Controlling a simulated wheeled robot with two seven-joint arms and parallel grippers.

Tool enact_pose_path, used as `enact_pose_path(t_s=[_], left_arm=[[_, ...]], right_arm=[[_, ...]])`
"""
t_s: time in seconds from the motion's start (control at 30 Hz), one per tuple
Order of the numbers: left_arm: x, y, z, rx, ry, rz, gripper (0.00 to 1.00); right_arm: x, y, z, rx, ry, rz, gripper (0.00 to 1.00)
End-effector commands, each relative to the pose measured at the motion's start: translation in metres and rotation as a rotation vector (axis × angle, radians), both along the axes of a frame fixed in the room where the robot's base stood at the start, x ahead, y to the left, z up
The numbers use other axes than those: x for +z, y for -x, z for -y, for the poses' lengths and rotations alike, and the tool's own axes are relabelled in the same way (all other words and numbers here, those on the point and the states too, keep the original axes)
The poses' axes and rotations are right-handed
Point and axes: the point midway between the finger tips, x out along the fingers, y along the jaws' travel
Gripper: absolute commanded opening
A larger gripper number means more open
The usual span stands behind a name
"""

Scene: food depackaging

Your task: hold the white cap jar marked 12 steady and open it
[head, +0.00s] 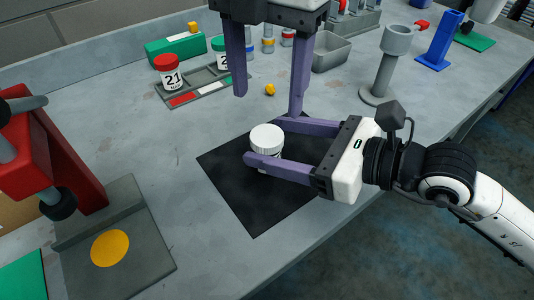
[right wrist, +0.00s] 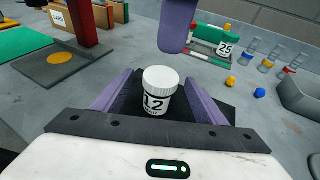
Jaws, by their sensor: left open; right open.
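The white cap jar marked 12 (head: 267,140) stands upright on a black mat (head: 252,212). In the right wrist view the jar (right wrist: 158,92) shows its number facing my right gripper. My right gripper (head: 265,147) reaches in from the right, its open purple fingers on either side of the jar; I cannot tell if they touch it. My left gripper (head: 268,104) is above and behind the jar, pointing down with its fingers wide apart and nothing between them. One finger of it (right wrist: 178,25) shows at the top of the right wrist view.
A red-capped jar marked 21 (head: 171,75) stands at a grey tray (head: 203,88) behind. A small yellow ball (head: 270,90) lies behind the mat. A grey stand (head: 384,75) is at back right, a red press with grey base (head: 130,255) at left. Table between press and mat is clear.

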Motion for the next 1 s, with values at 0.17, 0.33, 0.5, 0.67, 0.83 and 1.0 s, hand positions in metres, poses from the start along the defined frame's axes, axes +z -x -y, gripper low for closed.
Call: enact_pose_path(t_s=[0.17,0.33,0.5,0.67,0.83,1.0], left_arm=[[0.0,0.0,0.0,0.0,0.0,0.0,0.62],[0.0,0.0,0.0,0.0,0.0,0.0,0.62],[0.0,0.0,0.0,0.0,0.0,0.0,0.62],[0.0,0.0,0.0,0.0,0.0,0.0,0.62],[0.0,0.0,0.0,0.0,0.0,0.0,0.62],[0.0,0.0,0.0,-0.001,0.0,-0.002,0.62]], right_arm=[[-0.005,-0.009,-0.014,0.0,-0.002,0.001,0.66],[-0.007,-0.012,-0.018,-0.001,0.0,0.0,0.66],[-0.007,-0.012,-0.018,-0.001,0.0,0.0,0.66],[-0.007,-0.012,-0.018,-0.001,0.0,0.0,0.44],[-0.007,-0.012,-0.018,-0.001,0.0,0.0,0.15],[-0.007,-0.011,-0.018,-0.001,0.0,0.0,0.0]])
